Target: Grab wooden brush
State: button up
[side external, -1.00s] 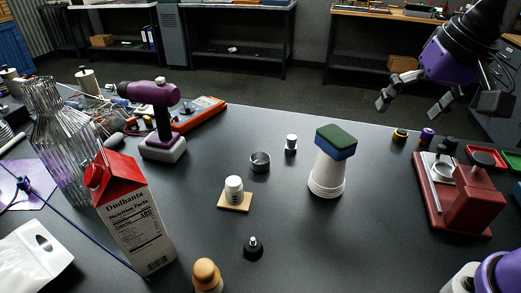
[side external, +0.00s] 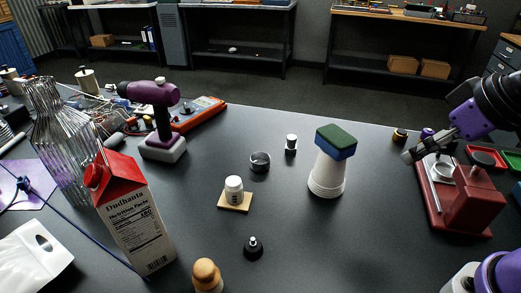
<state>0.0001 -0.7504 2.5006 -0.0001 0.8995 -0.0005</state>
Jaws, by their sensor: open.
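A rounded wooden handle (side external: 206,273) stands at the front edge of the picture, left of centre. It looks like the wooden brush, but its lower end is cut off by the frame, so I cannot see bristles. My gripper (side external: 413,153) is at the far right, above and beside the red and metal fixture. It is open and empty, well away from the wooden handle.
A red milk carton (side external: 135,215) stands just left of the handle, and a small black weight-like piece (side external: 253,248) is to its right. A white cup with a green and blue sponge (side external: 328,170) stands between. The front centre-right table is clear.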

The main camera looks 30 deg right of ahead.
dwell(0.3)
jog(key=shift+c, duration=1.4)
jog(key=n+g+y, duration=0.2)
jog(key=n+y, duration=0.4)
jog(key=n, duration=0.9)
send_near(207, 269)
jog(key=w+a+f, duration=0.1)
jog(key=shift+g, duration=0.3)
jog(key=x, duration=0.5)
jog(key=shift+f, duration=0.15)
jog(key=shift+x, duration=3)
